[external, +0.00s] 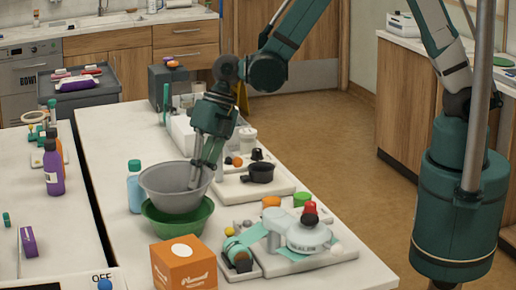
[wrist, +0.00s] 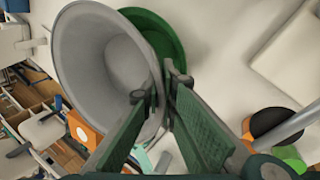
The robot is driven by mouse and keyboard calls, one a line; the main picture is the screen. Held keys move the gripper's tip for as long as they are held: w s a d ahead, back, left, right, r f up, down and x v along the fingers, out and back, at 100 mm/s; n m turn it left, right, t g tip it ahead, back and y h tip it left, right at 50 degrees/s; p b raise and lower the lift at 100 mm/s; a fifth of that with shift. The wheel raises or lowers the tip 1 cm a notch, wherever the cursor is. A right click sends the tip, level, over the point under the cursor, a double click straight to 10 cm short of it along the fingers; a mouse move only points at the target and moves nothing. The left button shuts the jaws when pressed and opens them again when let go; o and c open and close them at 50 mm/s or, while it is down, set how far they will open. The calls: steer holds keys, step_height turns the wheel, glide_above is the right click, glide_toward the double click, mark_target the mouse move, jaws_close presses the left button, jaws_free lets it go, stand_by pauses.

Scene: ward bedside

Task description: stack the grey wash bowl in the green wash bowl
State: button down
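The grey wash bowl (external: 172,190) is right above the green wash bowl (external: 178,224) in the external view and hides much of its inside. In the wrist view the grey bowl (wrist: 95,55) fills the upper left, and part of the green bowl (wrist: 165,32) shows behind it, offset to the right. My gripper (external: 207,172) points down at the grey bowl's right rim. In the wrist view its fingers (wrist: 164,88) are closed on either side of that rim, pinching the wall. I cannot tell whether the two bowls touch.
An orange box (external: 184,268) stands in front of the bowls and a blue bottle (external: 135,188) at their left. A tray with a white device (external: 308,238) lies at the right. Another tray with a dark pot (external: 260,173) is behind. The table's left edge borders a gap.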

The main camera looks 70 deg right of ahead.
steer(key=shift+f, duration=0.9)
steer(key=shift+f+b, duration=0.6)
steer(key=shift+b, duration=0.05)
steer(key=c, duration=3)
jaws_free()
steer(key=shift+o, duration=0.2)
steer(key=shift+r, duration=0.2)
steer(key=shift+r+p, duration=0.6)
steer(key=shift+p, duration=0.25)
steer(key=v, duration=1.1)
steer(key=shift+d+r, duration=0.15)
steer(key=shift+r, duration=0.15)
